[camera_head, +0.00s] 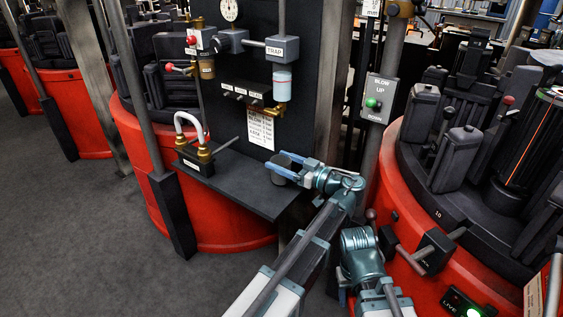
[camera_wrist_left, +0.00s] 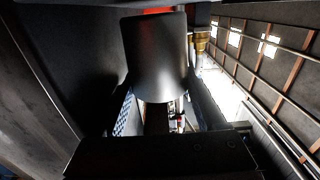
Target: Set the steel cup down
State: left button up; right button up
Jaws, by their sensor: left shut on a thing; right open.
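The steel cup (camera_head: 278,179) is a small grey cylinder over the right part of the dark shelf (camera_head: 235,191). My left gripper (camera_head: 281,167) reaches in from the right and is shut on the cup, with its blue-padded fingers on either side. In the left wrist view the cup (camera_wrist_left: 157,60) fills the upper middle, between the fingers. I cannot tell whether its base touches the shelf. The teal end of my right arm (camera_head: 361,252) is at the lower middle, well apart from the cup; its fingertips are not clearly seen.
A block with a white hose loop and brass fittings (camera_head: 195,154) stands on the shelf's left part. A dark panel (camera_head: 260,75) with valves and a filter rises behind. Red rotary moulds (camera_head: 146,165) stand on both sides. The shelf between block and cup is mostly clear.

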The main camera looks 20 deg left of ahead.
pick_arm(q)
jog(key=shift+f+b, duration=0.6)
jog(key=o, duration=1.5)
jog(key=shift+r, duration=0.15)
